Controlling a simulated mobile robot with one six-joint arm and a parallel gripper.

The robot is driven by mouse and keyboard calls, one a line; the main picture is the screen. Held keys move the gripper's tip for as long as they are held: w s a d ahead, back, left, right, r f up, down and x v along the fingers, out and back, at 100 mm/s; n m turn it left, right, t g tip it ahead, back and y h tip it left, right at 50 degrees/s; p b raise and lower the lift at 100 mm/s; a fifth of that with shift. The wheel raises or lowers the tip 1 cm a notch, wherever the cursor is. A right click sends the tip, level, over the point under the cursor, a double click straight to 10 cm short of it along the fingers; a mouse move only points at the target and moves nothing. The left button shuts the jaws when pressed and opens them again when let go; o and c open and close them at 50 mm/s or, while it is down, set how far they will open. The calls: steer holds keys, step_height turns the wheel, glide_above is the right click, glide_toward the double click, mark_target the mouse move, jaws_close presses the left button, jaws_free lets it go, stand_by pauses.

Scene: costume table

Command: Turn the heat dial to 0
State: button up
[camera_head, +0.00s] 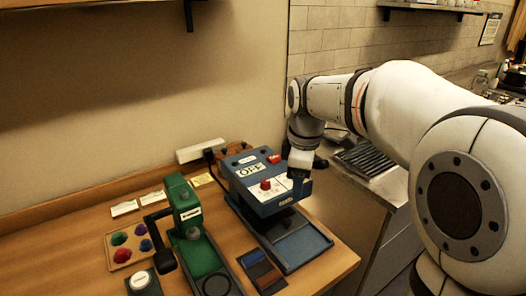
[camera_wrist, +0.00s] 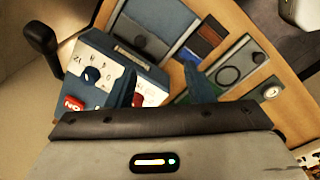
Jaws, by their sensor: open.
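A blue machine (camera_head: 262,205) stands on the table and shows an OFF display, a red switch and a red knob (camera_head: 265,184). In the wrist view, a blue dial (camera_wrist: 92,74) sits on a white plate with marks around it; it looks like the heat dial. Its exact setting is too small to read. My gripper (camera_head: 299,172) is over the machine's right side and hides part of that panel.
A green press (camera_head: 185,215) with a black handle stands left of the machine. A tray of coloured lumps (camera_head: 128,244) and a round-buttoned box (camera_head: 141,282) are farther left. A power strip (camera_head: 200,150) lies at the wall. The table's right edge is close to the machine.

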mark_target(265, 181)
steer(key=w+a+n, duration=0.2)
steer(key=w+a+r+n+p, duration=0.1)
steer(key=w+a+n, duration=0.2)
steer(key=w+a+r+n, duration=0.1)
steer(key=w+a+n, duration=0.1)
steer(key=shift+w+a+r+n+g+p, duration=0.1)
steer(key=shift+w+a+n+g+p, duration=0.1)
steer(key=shift+w+n+g+p, duration=0.15)
steer(key=shift+w+a+n, duration=0.15)
steer(key=shift+a+n, duration=0.1)
step_height(265, 181, down, 8)
steer(key=shift+r, duration=0.1)
steer(key=shift+c, duration=0.2)
